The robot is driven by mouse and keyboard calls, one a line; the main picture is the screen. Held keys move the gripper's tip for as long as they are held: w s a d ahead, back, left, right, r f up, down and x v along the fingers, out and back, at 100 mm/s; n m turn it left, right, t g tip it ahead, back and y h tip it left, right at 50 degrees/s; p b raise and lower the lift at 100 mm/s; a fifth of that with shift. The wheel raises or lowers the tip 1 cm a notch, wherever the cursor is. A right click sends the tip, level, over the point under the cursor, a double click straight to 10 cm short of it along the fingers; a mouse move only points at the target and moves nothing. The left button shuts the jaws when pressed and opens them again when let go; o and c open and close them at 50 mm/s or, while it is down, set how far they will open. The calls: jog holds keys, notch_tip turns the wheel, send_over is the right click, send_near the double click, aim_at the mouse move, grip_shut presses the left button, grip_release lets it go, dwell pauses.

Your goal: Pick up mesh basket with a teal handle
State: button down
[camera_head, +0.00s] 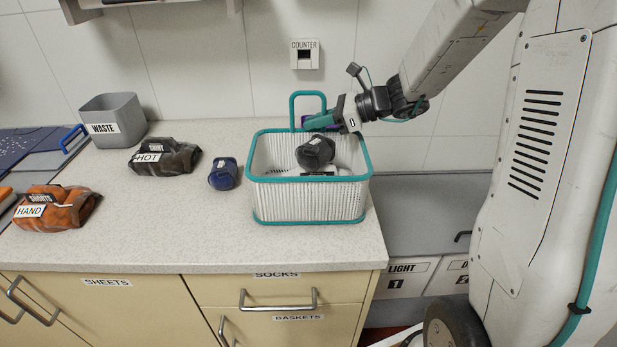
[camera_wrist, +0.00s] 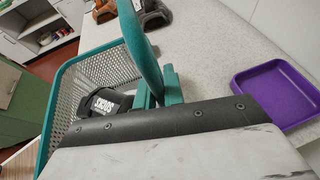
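The mesh basket (camera_head: 310,198) is white with a teal rim and stands upright on the counter. Its teal handle (camera_head: 292,108) is raised as an arch at the back. A dark rolled bundle (camera_head: 315,152) lies in the basket; in the wrist view the bundle (camera_wrist: 112,100) has a SOCKS label. My gripper (camera_head: 318,121) is at the handle, above the basket's back rim. In the wrist view the handle (camera_wrist: 138,45) runs down to the teal fingertips (camera_wrist: 158,90). The gripper body hides much of the fingers, so I cannot tell whether they are closed on the handle.
A blue bundle (camera_head: 223,174), a dark HOT bundle (camera_head: 166,157), an orange HAND bundle (camera_head: 55,208) and a grey WASTE bin (camera_head: 113,120) stand left of the basket. A purple tray (camera_wrist: 272,93) lies right in the wrist view. The counter's front is clear.

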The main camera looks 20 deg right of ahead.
jog(key=shift+r, duration=0.1)
dwell(0.3)
jog(key=shift+r, duration=1.55)
jog(key=shift+s+r, duration=0.2)
jog(key=s+d+r, duration=0.1)
jog(key=s+d, duration=0.3)
jog(key=s, duration=1.1)
jog(key=shift+r, duration=0.2)
